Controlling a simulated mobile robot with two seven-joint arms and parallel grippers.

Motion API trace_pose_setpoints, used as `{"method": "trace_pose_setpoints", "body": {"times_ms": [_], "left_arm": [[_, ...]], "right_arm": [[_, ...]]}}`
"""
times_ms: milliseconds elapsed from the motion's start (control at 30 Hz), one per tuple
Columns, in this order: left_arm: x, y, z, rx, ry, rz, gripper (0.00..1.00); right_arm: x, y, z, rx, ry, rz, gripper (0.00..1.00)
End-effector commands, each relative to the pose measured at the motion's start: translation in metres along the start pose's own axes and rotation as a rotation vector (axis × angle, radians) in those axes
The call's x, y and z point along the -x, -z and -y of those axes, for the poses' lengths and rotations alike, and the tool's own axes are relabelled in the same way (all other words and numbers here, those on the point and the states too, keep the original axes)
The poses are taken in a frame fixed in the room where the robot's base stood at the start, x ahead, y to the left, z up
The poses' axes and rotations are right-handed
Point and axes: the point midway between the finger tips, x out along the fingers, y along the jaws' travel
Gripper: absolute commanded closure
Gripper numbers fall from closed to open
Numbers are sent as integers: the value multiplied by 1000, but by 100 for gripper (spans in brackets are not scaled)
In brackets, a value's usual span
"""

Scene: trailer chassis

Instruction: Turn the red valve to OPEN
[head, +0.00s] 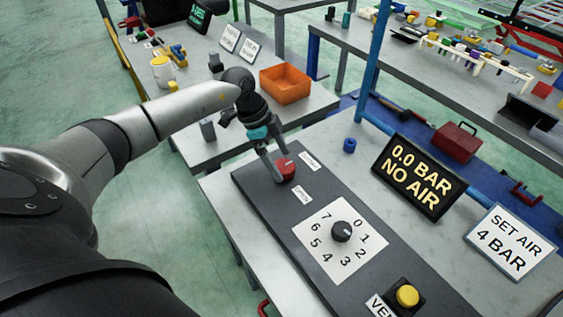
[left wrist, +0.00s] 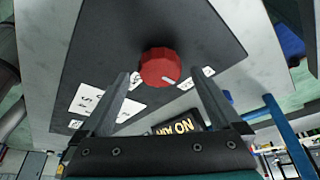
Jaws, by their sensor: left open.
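The red valve (head: 286,168) is a round knob on the dark panel (head: 262,196), between two small white labels at its right. The upper label (head: 309,160) seems to read CLOSED and the lower label (head: 303,193) OPEN. In the left wrist view the red valve (left wrist: 158,66) shows a short white mark on its edge, leaning toward the right-hand label (left wrist: 196,78). My left gripper (head: 277,166) comes down at the valve with its fingers apart. In the left wrist view its fingertips (left wrist: 160,77) lie either side of the knob, with gaps visible. My right gripper is not in view.
A numbered dial with a black knob (head: 341,231) and a yellow button (head: 407,296) sit farther along the panel. A display (head: 418,177) reads 0.0 BAR NO AIR, beside a SET AIR 4 BAR sign (head: 510,243). An orange bin (head: 285,84) stands on the table behind.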

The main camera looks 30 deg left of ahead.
Motion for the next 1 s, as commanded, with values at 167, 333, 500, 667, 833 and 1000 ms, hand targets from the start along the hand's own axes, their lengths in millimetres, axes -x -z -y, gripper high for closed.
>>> {"method": "trace_pose_setpoints", "body": {"times_ms": [167,333,500,667,833,1000], "left_arm": [[-13,0,0,1,0,0,2],[-14,0,0,0,1,0,2],[-14,0,0,0,1,0,7],[-14,0,0,0,1,0,25],[-14,0,0,0,1,0,44],[-14,0,0,0,0,0,63]], "right_arm": [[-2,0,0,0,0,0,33],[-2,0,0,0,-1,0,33],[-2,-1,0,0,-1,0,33],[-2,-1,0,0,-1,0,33],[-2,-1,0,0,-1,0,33],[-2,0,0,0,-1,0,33]]}}
